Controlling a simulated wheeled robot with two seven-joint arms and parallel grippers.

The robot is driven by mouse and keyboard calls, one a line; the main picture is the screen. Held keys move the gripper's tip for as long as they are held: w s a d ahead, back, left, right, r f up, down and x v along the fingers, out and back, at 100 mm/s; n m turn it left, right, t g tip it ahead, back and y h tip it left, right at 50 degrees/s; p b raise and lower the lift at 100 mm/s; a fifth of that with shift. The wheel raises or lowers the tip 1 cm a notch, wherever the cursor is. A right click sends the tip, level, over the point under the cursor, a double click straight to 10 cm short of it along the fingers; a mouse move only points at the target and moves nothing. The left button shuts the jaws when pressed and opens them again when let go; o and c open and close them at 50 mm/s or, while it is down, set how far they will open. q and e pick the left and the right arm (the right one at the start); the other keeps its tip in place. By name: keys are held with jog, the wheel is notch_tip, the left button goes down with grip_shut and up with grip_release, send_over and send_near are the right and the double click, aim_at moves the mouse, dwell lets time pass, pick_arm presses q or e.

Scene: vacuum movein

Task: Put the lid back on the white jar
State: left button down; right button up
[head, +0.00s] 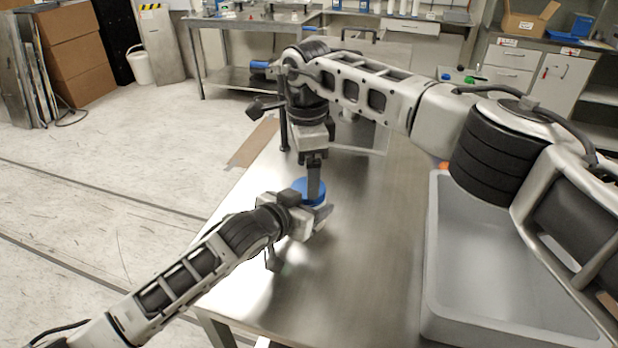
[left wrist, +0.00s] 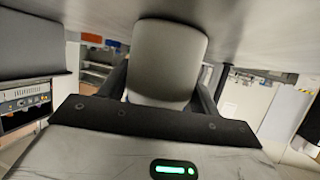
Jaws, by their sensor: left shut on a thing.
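The white jar (left wrist: 168,60) stands between the fingers of my left gripper in the left wrist view. In the head view, my left gripper (head: 312,214) is shut on it at the table's left side and hides most of it. The blue lid (head: 299,186) is at the jar's top in the head view; I cannot tell whether it is seated or just above. My right gripper (head: 315,180) points straight down, with one finger in front of the lid. Its other finger is hidden, so its grip is unclear.
The steel table (head: 350,270) is clear in front of the jar. A grey sink basin (head: 500,270) lies to the right. Small bottles with blue and green caps (head: 470,79) stand at the back. A bench (head: 250,80) and cardboard boxes (head: 75,50) are farther off.

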jog(key=shift+r, duration=0.65)
jog(key=shift+r+n, duration=1.6)
jog(key=shift+r, duration=0.1)
jog(key=shift+c, duration=0.3)
jog(key=shift+f, duration=0.15)
jog(key=shift+f, duration=3.9)
